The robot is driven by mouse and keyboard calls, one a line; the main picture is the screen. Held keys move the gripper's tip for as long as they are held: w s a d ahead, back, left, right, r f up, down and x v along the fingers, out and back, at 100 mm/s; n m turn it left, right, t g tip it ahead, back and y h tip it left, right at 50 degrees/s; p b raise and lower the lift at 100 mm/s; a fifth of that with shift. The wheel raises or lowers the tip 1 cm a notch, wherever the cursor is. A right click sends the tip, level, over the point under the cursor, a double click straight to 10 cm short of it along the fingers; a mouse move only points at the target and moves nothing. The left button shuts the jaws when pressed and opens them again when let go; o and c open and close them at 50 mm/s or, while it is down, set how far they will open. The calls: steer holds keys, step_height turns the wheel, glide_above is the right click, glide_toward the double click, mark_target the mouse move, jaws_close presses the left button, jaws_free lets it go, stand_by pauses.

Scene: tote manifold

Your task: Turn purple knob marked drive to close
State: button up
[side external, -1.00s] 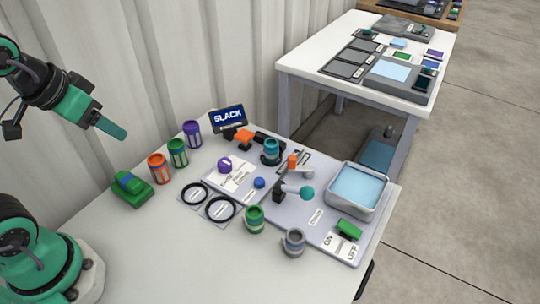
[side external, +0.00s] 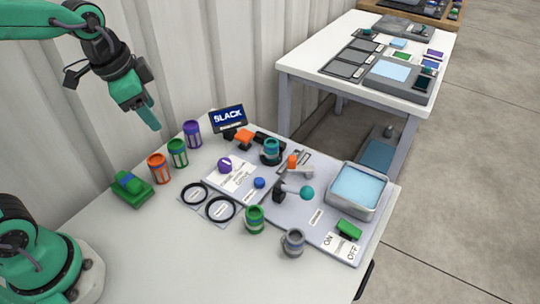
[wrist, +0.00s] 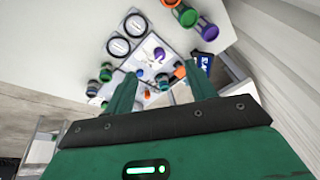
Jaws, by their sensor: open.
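The purple knob (side external: 225,165) sits on a white labelled plate (side external: 238,178) on the grey panel in the side view. It also shows as a small purple spot in the wrist view (wrist: 159,53). The label's text is too small to read. My gripper (side external: 152,122) is in the air above the back left of the table, left of the knob and well apart from it. In the wrist view my gripper (wrist: 165,88) has its two green fingers spread with nothing between them.
Purple, green and orange canisters (side external: 178,152) stand left of the panel, beside a green block (side external: 132,188). A lever with a teal ball (side external: 306,193), a blue basin (side external: 358,188) and a screen (side external: 228,119) are around it. The table's front left is clear.

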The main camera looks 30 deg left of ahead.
steer(key=w+d+f+m+g, duration=0.2)
steer(key=w+d+f+m, duration=0.1)
steer(key=w+f+m, duration=0.4)
steer(key=m+g, duration=0.2)
steer(key=m, duration=0.2)
glide_above(224, 161)
step_height(224, 161, down, 6)
steer(key=shift+d+f, duration=0.1)
steer(key=shift+f, duration=0.15)
steer(key=shift+f, duration=0.1)
steer(key=shift+f, duration=3.8)
steer(key=c, duration=1)
steer(key=shift+o, duration=0.2)
